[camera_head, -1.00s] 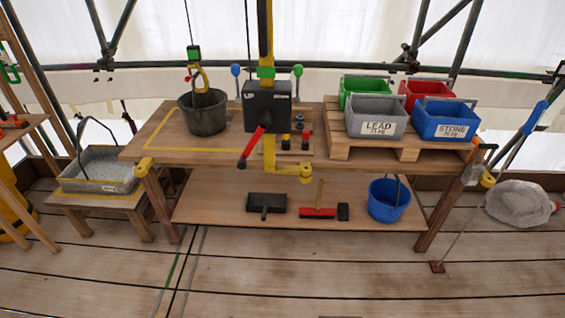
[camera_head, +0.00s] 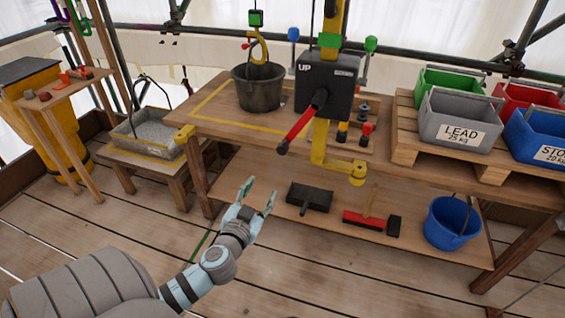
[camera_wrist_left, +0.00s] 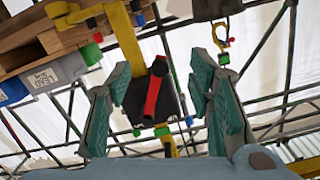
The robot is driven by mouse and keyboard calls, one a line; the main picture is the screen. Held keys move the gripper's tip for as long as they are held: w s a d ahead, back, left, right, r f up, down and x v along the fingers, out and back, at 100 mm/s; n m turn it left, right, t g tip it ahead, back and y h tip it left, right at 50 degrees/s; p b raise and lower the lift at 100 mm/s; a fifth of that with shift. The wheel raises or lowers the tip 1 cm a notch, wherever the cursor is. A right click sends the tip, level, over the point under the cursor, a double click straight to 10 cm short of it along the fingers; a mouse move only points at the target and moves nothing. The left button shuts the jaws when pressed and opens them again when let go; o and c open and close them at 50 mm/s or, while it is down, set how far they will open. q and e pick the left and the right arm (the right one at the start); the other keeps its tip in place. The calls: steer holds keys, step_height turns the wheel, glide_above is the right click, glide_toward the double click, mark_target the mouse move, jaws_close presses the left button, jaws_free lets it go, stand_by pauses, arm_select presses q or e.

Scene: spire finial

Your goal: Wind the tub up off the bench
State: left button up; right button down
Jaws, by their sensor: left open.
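The dark tub (camera_head: 257,92) stands upright on the bench (camera_head: 215,112), inside a yellow outline. A yellow hook (camera_head: 259,48) hangs on a line just above it; I cannot tell whether it holds the tub's handle. My left gripper (camera_head: 259,190) is open and empty, low in front of the bench, apart from the crank. In the left wrist view the red handle (camera_wrist_left: 153,95) shows between the fingers. My right gripper is out of view.
Grey LEAD (camera_head: 453,122), green, red and blue boxes stand on a pallet at the right. The lower shelf holds a black brush-like tool (camera_head: 310,198), a red-headed tool (camera_head: 363,220) and a blue bucket (camera_head: 452,222). A grey tray (camera_head: 150,132) sits on a stool at left.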

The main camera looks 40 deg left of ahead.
arm_select(q)
step_height(320, 180, up, 4)
steer(key=f+t, duration=0.1)
steer(key=p, duration=0.1)
glide_toward(281, 151)
steer(key=w, duration=0.3)
steer(key=x, duration=0.9)
steer(key=shift+s+a, duration=0.2)
steer(key=shift+a, duration=0.15)
steer(key=shift+s, duration=0.1)
jaws_close()
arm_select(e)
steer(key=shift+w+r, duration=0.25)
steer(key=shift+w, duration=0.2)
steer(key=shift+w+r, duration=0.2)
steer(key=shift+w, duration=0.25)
